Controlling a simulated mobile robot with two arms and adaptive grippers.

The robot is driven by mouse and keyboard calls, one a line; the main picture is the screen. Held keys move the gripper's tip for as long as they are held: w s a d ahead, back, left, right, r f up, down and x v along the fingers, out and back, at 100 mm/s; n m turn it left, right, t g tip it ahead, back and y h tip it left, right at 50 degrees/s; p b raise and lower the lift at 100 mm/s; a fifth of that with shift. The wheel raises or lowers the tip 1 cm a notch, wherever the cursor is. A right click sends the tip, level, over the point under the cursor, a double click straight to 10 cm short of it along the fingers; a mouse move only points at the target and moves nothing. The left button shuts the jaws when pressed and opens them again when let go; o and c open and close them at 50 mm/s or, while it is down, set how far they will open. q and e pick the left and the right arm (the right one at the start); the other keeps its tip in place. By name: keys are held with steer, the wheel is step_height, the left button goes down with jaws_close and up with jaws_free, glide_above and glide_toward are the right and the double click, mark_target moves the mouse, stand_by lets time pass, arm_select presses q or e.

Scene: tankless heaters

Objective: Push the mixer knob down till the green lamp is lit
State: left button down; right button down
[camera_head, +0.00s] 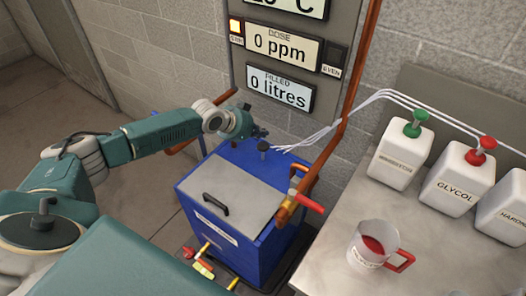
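The black mixer knob (263,147) stands on the back part of the blue tank (252,240). My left gripper (260,131) is just behind and left of the knob in the picture. I cannot tell whether it touches the knob, and its dark fingers are too small to show if they are open or shut. On the grey panel, the lamp at the left (236,27) glows yellowish. The lamp above the word EVEN (335,56) is dark. My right gripper is not in view.
A grey lid with a black handle (216,204) covers the tank front. Copper pipes and a red-handled valve (308,203) run at its right. The side table (360,205) holds white jugs, including GLYCOL (455,180), and a red-handled cup (371,247) with red contents.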

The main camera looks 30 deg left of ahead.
mark_target(261, 146)
arm_select(q)
step_height(261, 146, down, 2)
steer(key=shift+f+b, duration=0.15)
steer(key=shift+b, duration=0.3)
stand_by(0.9)
steer(key=shift+f, duration=0.35)
